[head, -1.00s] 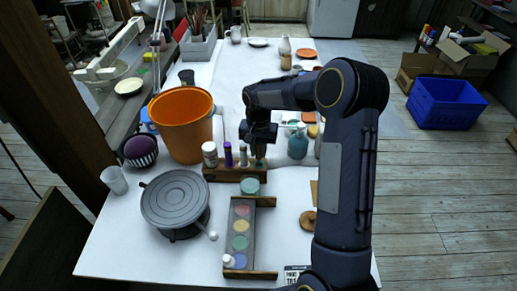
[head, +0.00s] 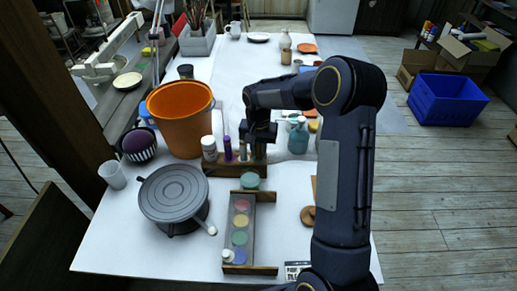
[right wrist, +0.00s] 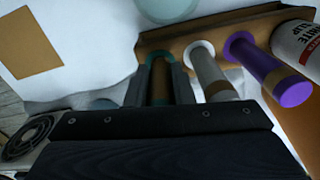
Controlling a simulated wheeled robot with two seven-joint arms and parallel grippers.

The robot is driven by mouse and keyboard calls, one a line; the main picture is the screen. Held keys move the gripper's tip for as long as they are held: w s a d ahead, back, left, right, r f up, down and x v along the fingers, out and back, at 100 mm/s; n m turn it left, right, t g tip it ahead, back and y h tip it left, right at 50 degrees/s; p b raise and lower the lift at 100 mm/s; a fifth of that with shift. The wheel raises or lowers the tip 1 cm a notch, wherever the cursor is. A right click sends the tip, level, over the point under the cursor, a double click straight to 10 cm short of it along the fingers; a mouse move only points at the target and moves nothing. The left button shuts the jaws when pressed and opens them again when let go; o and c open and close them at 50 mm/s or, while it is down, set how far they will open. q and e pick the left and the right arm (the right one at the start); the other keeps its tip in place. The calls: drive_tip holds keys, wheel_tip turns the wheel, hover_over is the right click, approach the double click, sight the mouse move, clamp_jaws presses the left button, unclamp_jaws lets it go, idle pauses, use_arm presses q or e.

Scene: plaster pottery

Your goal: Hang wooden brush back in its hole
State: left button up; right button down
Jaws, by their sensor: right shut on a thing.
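My right gripper (head: 259,146) is at the right end of the wooden rack (head: 222,172) in the head view. The right wrist view shows its fingers shut on the wooden brush (right wrist: 159,88), a brown handle with a teal ring at its far end. The brush lines up with the tools standing in the rack (right wrist: 185,40). The teal ring is at the rack's edge; I cannot tell whether the brush sits in its hole, and the hole is hidden. My left gripper is not in view.
Beside the brush stand a white-collared tool (right wrist: 212,78), a purple tool (right wrist: 268,75) and a white jar (right wrist: 300,48). An orange bucket (head: 180,122) and a grey turntable (head: 174,192) are to the left. A teal bottle (head: 298,138) stands right of the gripper.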

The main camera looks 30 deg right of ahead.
drive_tip(key=shift+f+b, duration=0.35)
drive_tip(key=shift+f, duration=0.1)
drive_tip(key=c, duration=1.2)
unclamp_jaws()
drive_tip(key=shift+o, duration=0.2)
drive_tip(key=shift+r, duration=0.1)
